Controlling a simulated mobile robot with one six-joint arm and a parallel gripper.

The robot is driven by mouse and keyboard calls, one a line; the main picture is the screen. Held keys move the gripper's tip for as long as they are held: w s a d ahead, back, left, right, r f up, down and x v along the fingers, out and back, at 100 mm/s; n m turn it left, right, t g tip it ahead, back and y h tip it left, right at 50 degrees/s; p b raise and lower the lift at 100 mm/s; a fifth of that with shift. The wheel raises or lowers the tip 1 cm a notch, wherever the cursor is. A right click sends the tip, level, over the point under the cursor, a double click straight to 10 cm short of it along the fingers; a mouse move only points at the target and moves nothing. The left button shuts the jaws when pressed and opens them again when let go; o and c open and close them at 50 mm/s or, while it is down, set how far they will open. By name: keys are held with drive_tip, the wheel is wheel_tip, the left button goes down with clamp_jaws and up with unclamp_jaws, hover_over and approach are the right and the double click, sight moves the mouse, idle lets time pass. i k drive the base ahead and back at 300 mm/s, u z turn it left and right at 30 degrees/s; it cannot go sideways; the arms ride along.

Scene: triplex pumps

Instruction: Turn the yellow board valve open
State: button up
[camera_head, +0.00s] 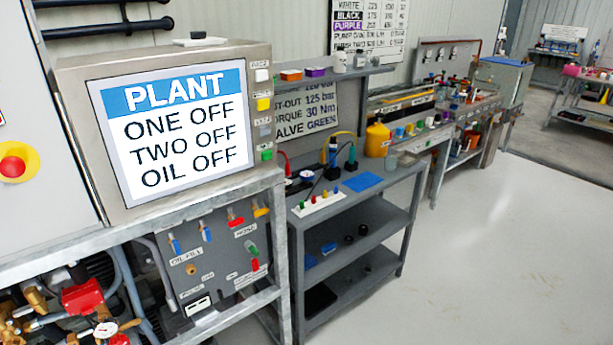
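The yellow board valve (261,209) is at the upper right of the grey valve board (215,275), below the plant screen. Its small yellow handle looks slanted; I cannot tell from here whether it is open or shut. A red-handled valve (235,220) is just to its left, and two blue-handled valves (176,245) (206,232) are further left. A valve with a red handle (255,264) sits lower on the right of the board. My gripper is not in view.
The plant screen (172,125) reads ONE OFF, TWO OFF, OIL OFF. A metal frame post (281,265) stands right of the board. Pump pipework with a red part (83,296) is at lower left. A grey shelf bench (375,200) stands to the right. The floor (500,260) at right is clear.

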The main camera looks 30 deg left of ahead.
sight(259, 212)
drive_tip(key=i, duration=1.1)
drive_tip(key=z, duration=1.1)
drive_tip(key=k, duration=0.15)
drive_tip(key=u, duration=2.85)
drive_tip(key=i, duration=0.6)
drive_tip(key=u, duration=0.05)
